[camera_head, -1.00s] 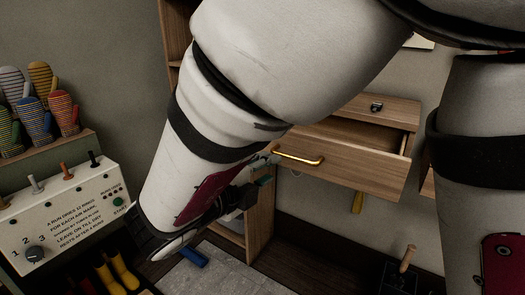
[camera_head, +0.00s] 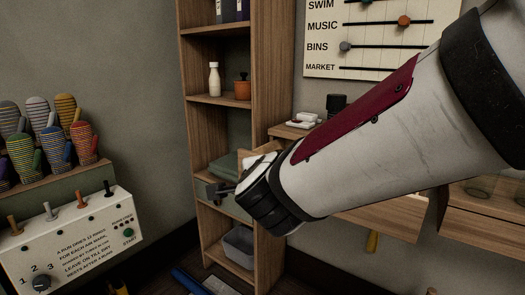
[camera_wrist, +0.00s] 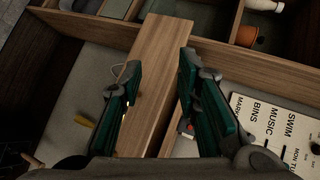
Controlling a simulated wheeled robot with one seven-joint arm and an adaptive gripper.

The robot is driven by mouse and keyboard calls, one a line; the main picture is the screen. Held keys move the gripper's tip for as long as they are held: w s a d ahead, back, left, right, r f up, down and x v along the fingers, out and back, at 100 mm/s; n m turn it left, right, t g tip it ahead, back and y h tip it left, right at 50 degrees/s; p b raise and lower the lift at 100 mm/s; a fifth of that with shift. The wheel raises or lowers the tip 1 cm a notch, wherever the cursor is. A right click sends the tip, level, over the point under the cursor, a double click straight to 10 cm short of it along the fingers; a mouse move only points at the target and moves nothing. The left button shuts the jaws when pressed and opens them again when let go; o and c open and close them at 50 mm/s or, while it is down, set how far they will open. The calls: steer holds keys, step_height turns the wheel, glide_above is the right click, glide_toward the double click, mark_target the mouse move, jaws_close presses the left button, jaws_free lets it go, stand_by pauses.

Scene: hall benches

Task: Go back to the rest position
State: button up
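My gripper (camera_head: 222,192) is in front of the tall wooden shelf (camera_head: 265,110) in the head view, at the end of my raised white arm. In the wrist view my gripper (camera_wrist: 160,60) is open, its two green-padded fingers well apart with nothing held between them. A wooden panel (camera_wrist: 160,75) shows behind the gap; I cannot tell its distance. The wooden drawer unit (camera_head: 385,222) is largely hidden behind my arm in the head view.
The shelf holds a white bottle (camera_head: 214,79) and an orange pot (camera_head: 242,87). A slider board (camera_head: 385,35) hangs on the wall. A white control box (camera_head: 75,240) and several striped mittens (camera_head: 50,150) stand at the left. Wall space between mittens and shelf is clear.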

steer(key=s+d+f+n+g+h, duration=0.15)
steer(key=s+d+n+g, duration=0.45)
steer(key=s, duration=0.6)
steer(key=s+d+f+n+g, duration=0.35)
steer(key=s+d, duration=0.45)
steer(key=s, duration=0.4)
steer(key=s+d+f+n+g, duration=0.2)
steer(key=s+d+n+g, duration=0.4)
steer(key=s, duration=0.6)
step_height(320, 180, up, 32)
steer(key=t+p, duration=0.6)
steer(key=p, duration=2.4)
steer(key=shift+w+d+p, duration=0.25)
steer(key=shift+d+p, duration=0.1)
steer(key=shift+d, duration=0.1)
steer(key=shift+o, duration=0.5)
steer(key=shift+r+m+t, duration=0.1)
steer(key=shift+m+t, duration=0.15)
